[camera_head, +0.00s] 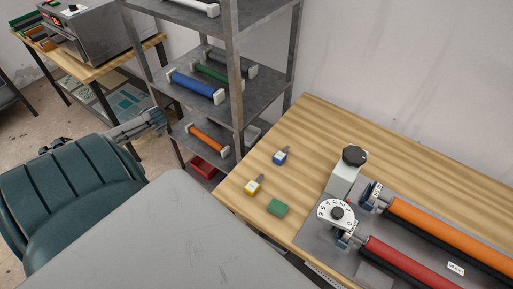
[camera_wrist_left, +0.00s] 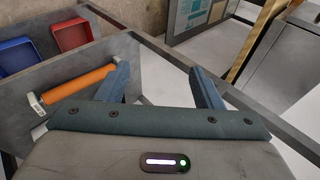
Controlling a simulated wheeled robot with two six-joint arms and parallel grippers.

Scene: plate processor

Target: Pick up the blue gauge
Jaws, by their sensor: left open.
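The blue gauge (camera_head: 281,156) is a small blue and white piece with a thin grey tip. It sits on the wooden table near its left edge in the head view. My left gripper (camera_head: 158,118) is left of it, beside the metal shelf rack and apart from the gauge. In the left wrist view my left gripper (camera_wrist_left: 160,86) is open, with nothing between its fingers. The blue gauge is not in the wrist view. My right gripper is not in view.
A yellow gauge (camera_head: 253,187) and a green block (camera_head: 277,208) are near the blue gauge. A roller machine with a dial (camera_head: 337,213) is to the right. The metal rack (camera_head: 233,75) holds coloured rollers and stands between my left gripper and the table.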

